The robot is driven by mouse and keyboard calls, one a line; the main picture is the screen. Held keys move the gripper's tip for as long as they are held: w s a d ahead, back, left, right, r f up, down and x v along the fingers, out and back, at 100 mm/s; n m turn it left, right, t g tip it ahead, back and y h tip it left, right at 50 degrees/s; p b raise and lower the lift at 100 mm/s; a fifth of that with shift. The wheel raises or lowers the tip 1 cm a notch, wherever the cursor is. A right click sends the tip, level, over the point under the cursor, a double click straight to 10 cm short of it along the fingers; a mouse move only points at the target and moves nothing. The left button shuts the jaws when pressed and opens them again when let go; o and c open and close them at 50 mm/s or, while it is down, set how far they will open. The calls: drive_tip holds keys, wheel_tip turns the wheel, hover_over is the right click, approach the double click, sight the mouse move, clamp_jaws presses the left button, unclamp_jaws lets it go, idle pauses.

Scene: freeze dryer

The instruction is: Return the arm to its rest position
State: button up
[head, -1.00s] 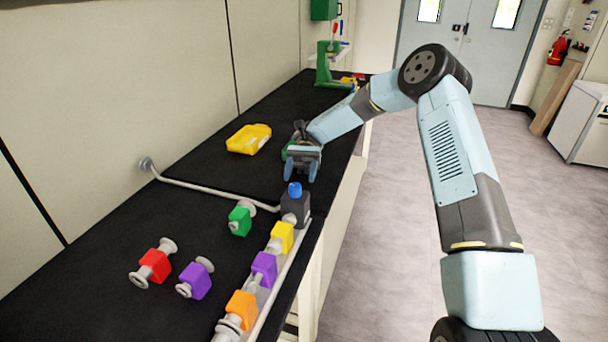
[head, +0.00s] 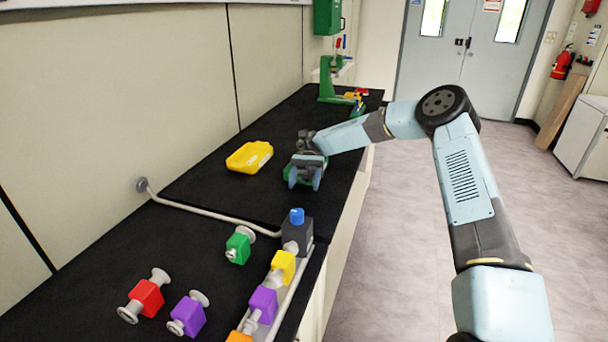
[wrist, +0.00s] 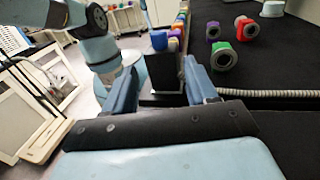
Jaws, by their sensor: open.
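My gripper (head: 305,179) is over the black bench top, right of the yellow tray. It also shows in the wrist view (wrist: 160,88), where its two blue fingers are apart with nothing held between them. My arm reaches from the right of the head view, bent at a raised elbow, over the bench's right edge. A dark grey block with a blue knob (head: 297,230) stands nearer on the bench, apart from the fingers.
The yellow tray (head: 250,157) lies left of my gripper. Yellow and purple valves line the rail near the bench edge. Loose green (head: 238,246), red (head: 146,298) and purple (head: 188,314) valves lie left of it. A green stand (head: 328,85) is at the back.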

drive_tip(key=s+d+r+t, duration=0.9)
drive_tip(key=s+d+t, duration=0.2)
drive_tip(key=s+d, duration=0.2)
drive_tip(key=s+d+r+t+h, duration=0.1)
drive_tip(key=s+d+r+t, duration=0.9)
drive_tip(key=s+d+t, duration=0.2)
drive_tip(key=shift+s+d+r+n+t, duration=0.3)
drive_tip(key=shift+s+d+n, duration=0.1)
drive_tip(key=shift+s+d, duration=0.95)
drive_tip(key=shift+w+d, duration=0.1)
